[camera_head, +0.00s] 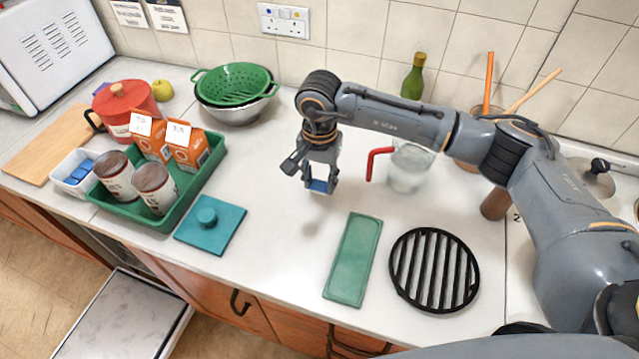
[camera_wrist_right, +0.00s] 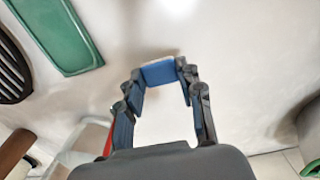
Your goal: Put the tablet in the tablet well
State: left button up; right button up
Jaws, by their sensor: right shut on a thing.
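The tablet (camera_wrist_right: 160,73) is a small blue block. It is held between the fingertips of my right gripper (camera_wrist_right: 160,80), which is shut on it. In the head view the gripper (camera_head: 320,182) points down above the middle of the white counter, with the blue tablet (camera_head: 319,186) at its tips. The tablet appears to be clear of the counter. Several more blue tablets (camera_head: 80,172) lie in a white tub (camera_head: 63,184) at the left. I cannot make out a tablet well in either view. My left gripper is out of view.
A green tray (camera_head: 212,168) holds cartons and cans. A teal lid-like square (camera_head: 210,224), a green tray-like slab (camera_head: 354,258) and a black grate (camera_head: 434,270) lie in front. A glass jug (camera_head: 410,168) stands right of the gripper. A pale open panel (camera_head: 125,318) sits below the counter.

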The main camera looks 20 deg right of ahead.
aim_at(319, 185)
notch_tip(319, 185, down, 2)
jog(key=shift+f+p, duration=0.15)
jog(key=shift+p, duration=0.65)
jog(key=shift+f, duration=0.3)
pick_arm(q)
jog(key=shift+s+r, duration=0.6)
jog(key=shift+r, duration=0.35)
pick_arm(e)
jog(key=shift+f, duration=0.1)
jog(key=shift+f, duration=0.15)
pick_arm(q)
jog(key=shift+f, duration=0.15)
pick_arm(e)
jog(key=o, duration=0.8)
jog(key=shift+o, duration=0.2)
